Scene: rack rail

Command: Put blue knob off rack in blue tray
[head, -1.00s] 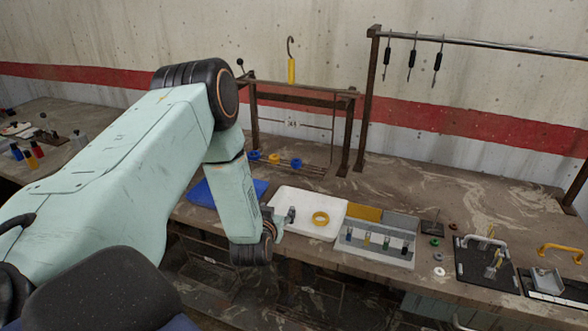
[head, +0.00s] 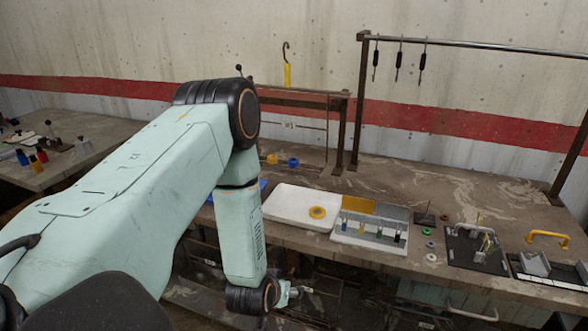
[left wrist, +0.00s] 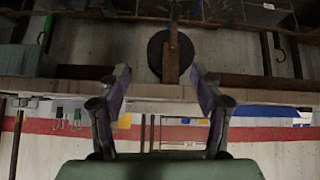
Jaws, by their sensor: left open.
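A blue knob (head: 293,162) sits on the low rack at the back of the bench, to the right of a yellow knob (head: 272,159). The rack's left part is hidden behind my left arm. Only a sliver of the blue tray (head: 263,184) shows beside my arm; a blue strip (left wrist: 265,110), likely its edge, shows in the left wrist view. My left gripper (head: 292,292) is low in front of the bench edge, well away from the knob. In the left wrist view its two fingers (left wrist: 161,75) are apart with nothing held. My right gripper is not in view.
A white tray (head: 285,205) with a yellow ring (head: 317,212) stands right of the blue tray. Further right are a grey peg holder (head: 370,240) and black boards with handles (head: 475,255). A hook (head: 287,65) with a yellow body shows above the rack.

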